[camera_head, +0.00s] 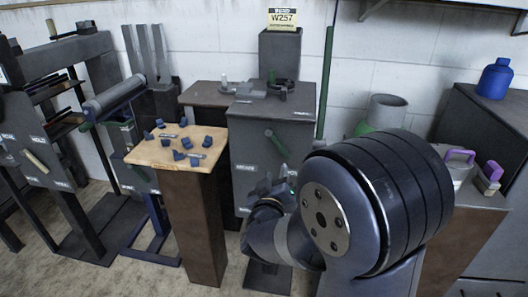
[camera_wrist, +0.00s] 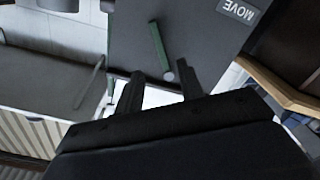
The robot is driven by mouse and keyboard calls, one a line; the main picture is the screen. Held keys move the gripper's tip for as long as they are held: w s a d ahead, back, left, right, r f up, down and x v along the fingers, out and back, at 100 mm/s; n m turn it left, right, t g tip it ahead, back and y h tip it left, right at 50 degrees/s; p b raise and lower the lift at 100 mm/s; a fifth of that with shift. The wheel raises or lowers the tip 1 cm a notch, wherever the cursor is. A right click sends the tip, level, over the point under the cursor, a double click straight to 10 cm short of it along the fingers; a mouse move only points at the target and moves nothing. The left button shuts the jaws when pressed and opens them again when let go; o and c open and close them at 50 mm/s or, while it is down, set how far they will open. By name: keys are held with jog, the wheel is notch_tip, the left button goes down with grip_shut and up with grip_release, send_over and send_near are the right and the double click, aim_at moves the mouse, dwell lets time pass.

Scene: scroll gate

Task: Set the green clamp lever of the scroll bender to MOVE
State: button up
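The scroll bender is a grey cabinet (camera_head: 258,180) in the head view. Its green clamp lever (camera_head: 279,145) is on the front face and slants down to the right from a pale round end. In the wrist view, turned upside down, the lever (camera_wrist: 158,46) has its pale end near my fingertips. The MOVE label (camera_wrist: 238,10) is at the upper right there, and the lever points away from it. My gripper (camera_wrist: 159,67) is open and empty, its two dark fingers apart. In the head view my gripper (camera_head: 274,178) appears below the lever; contact is not visible.
A wooden-topped stand (camera_head: 150,158) with several blue pieces is left of the cabinet. A dark rack and roller machine (camera_head: 113,100) stand further left. A bench with purple-handled items (camera_head: 488,178) is at the right. My arm hides much of the lower middle.

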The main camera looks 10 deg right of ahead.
aim_at(281, 149)
jog(key=b+x, duration=0.2)
jog(key=x, duration=0.8)
jog(key=shift+w+d+r, duration=0.1)
jog(key=shift+w, duration=0.3)
jog(key=shift+c, duration=0.4)
grip_shut()
